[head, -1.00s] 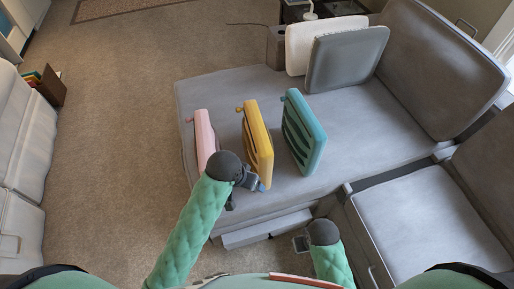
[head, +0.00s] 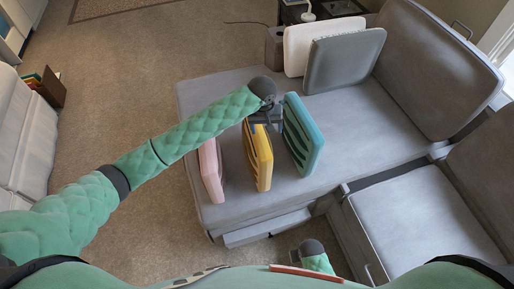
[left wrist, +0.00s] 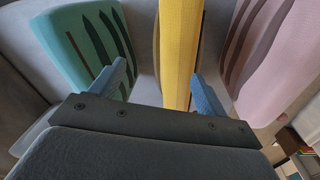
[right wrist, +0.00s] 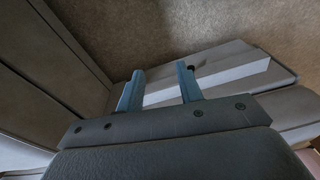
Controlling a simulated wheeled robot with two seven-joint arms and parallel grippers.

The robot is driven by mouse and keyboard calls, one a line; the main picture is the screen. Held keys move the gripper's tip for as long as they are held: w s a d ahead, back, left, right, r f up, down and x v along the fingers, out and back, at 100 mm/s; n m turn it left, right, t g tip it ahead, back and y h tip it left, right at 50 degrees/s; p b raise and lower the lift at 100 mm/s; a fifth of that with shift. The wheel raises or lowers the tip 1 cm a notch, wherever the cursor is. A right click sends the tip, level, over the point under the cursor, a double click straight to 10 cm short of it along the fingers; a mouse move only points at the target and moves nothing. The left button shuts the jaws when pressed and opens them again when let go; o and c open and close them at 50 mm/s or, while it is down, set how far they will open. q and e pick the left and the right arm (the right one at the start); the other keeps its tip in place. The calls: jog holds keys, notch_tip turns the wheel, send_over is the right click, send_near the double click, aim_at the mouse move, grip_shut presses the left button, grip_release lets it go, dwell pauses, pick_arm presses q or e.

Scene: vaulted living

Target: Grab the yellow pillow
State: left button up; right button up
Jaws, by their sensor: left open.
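The yellow pillow (head: 257,162) stands upright on the grey couch, between the pink pillow (head: 211,172) and the teal pillow (head: 303,135). My left gripper (head: 268,122) is over the far top end of the yellow pillow, and the arm hides part of that end. In the left wrist view the yellow pillow (left wrist: 179,50) shows between the fingers of my open left gripper (left wrist: 163,85), nearer the right finger. I cannot tell whether a finger touches it. My right gripper (right wrist: 161,84) is open and empty, low by the couch's front edge.
The grey couch (head: 365,110) has bare seat to the right of the teal pillow. A white pillow (head: 297,50) and a dark grey pillow (head: 345,62) stand at its back. Carpet (head: 130,110) lies open on the left. A white sofa (head: 22,150) is at the far left.

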aim_at(257, 128)
pick_arm(q)
jog(key=w+a+n, duration=0.2)
jog(key=w+a+y, duration=0.1)
jog(key=w, duration=0.1)
jog(key=shift+w+r+n+g+p, duration=0.1)
jog(key=shift+r+n+g+p, duration=0.2)
jog(key=shift+r+n, duration=0.1)
jog(key=shift+a+f, duration=0.1)
jog(key=shift+f, duration=0.05)
notch_tip(257, 128, down, 2)
jog(key=shift+w+f+p, duration=0.1)
jog(key=shift+p, duration=0.3)
notch_tip(257, 128, down, 4)
jog(key=shift+w+f+p, duration=0.1)
jog(key=shift+f+p, duration=0.1)
jog(key=shift+p, duration=0.95)
jog(key=shift+f, duration=0.5)
jog(key=c, duration=1.5)
grip_shut()
pick_arm(e)
jog(key=s+d+f, duration=0.3)
jog(key=f, duration=0.8)
jog(key=shift+f+t, duration=0.15)
jog(key=shift+t, duration=0.25)
pick_arm(q)
jog(key=shift+r, duration=0.15)
pick_arm(e)
jog(key=shift+s+d, duration=0.1)
